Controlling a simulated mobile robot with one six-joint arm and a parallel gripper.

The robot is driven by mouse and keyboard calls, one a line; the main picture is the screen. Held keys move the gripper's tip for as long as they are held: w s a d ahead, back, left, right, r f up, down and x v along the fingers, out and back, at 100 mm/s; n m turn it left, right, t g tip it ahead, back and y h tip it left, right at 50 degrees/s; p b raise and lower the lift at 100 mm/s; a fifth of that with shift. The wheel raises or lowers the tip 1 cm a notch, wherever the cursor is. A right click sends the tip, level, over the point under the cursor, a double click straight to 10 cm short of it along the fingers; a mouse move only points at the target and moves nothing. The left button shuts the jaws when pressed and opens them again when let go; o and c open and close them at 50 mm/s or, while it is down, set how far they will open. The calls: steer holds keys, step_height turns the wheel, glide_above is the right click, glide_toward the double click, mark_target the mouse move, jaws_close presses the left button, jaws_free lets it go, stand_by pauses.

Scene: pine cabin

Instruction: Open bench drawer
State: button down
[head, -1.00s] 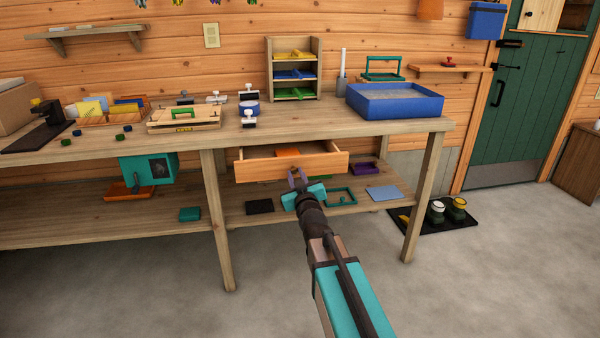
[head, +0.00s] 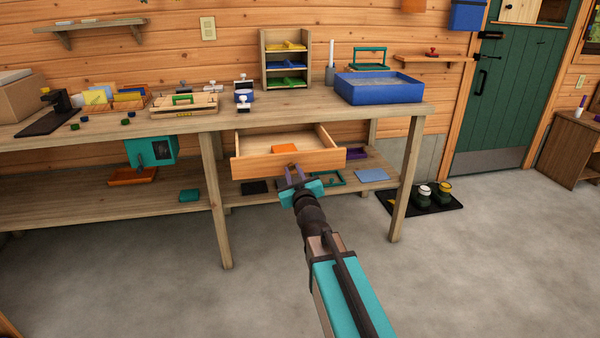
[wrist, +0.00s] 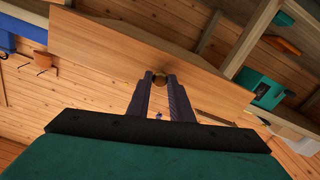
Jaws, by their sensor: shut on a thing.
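The bench drawer (head: 312,160) stands pulled well out from under the workbench top (head: 300,112), with its pale inside showing. An orange block (head: 284,148) lies in it near the front. My gripper (head: 293,171) is at the drawer's front face from below and in front. In the wrist view my gripper (wrist: 159,84) has its two dark fingers shut on a small round knob (wrist: 160,79) on the drawer front (wrist: 130,56). The knob is hidden in the head view.
A lower shelf (head: 90,205) under the bench holds several trays and frames. Bench legs (head: 216,210) and (head: 405,185) stand either side of the drawer. The grey floor in front is clear.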

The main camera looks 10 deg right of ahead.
steer(key=shift+s+a, duration=0.1)
steer(key=shift+a, duration=0.05)
steer(key=c, duration=1.6)
jaws_free()
steer(key=shift+r, duration=0.1)
steer(key=shift+s, duration=0.15)
steer(key=shift+s+d+p, duration=0.2)
steer(key=shift+s+p, duration=0.1)
steer(key=shift+s, duration=1.1)
steer(key=shift+r+p, duration=0.1)
steer(key=shift+p, duration=0.35)
steer(key=shift+s+p, duration=0.15)
steer(key=shift+p, duration=0.15)
